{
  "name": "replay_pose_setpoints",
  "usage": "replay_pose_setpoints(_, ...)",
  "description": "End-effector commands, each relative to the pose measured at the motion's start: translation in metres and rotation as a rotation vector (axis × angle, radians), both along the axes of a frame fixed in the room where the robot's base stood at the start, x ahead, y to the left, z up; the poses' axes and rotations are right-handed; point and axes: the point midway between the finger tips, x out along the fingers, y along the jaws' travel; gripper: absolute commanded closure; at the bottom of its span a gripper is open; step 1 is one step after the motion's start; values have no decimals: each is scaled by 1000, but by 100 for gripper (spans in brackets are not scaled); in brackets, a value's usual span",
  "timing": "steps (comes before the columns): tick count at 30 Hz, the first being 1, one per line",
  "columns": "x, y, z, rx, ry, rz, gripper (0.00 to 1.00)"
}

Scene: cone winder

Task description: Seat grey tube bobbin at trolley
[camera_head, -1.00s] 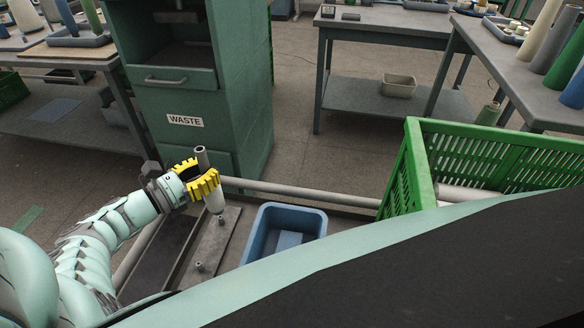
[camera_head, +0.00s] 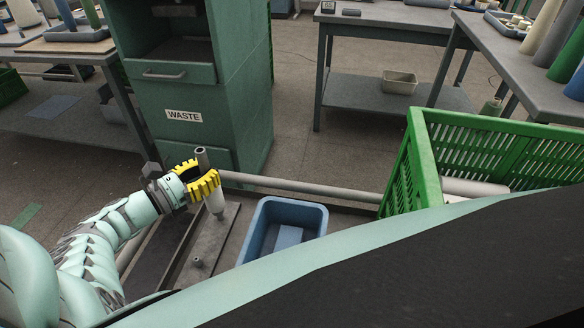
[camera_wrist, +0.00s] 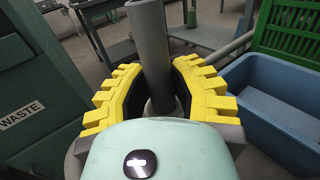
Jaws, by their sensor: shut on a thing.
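The grey tube bobbin (camera_head: 201,157) is upright, slightly tilted in the head view, with a dark open top and a paler lower part. My gripper (camera_head: 205,180), with yellow ribbed fingers, is shut around its middle. In the wrist view the bobbin (camera_wrist: 148,45) stands between the two yellow fingers (camera_wrist: 160,95). Its lower end is over the far part of the trolley's grey plate (camera_head: 212,245), where a peg showed before. I cannot tell whether it rests fully down. A short bare peg (camera_head: 197,262) stands at the plate's near end.
A blue bin (camera_head: 290,213) is right of the plate, and a green crate (camera_head: 415,165) is farther right. A green waste cabinet (camera_head: 215,95) stands behind my gripper. A grey rail (camera_head: 300,186) runs behind the bin. Tables with cones stand at the back.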

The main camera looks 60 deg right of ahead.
Motion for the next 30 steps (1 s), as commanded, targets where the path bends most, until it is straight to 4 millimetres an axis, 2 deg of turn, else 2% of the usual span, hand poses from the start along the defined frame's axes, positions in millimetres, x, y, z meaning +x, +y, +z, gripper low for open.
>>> replay_pose_setpoints(21, -2, -2, -17, -4, 0, -8, 100)
replay_pose_setpoints(30, -2, -1, -19, -3, 0, -7, 100)
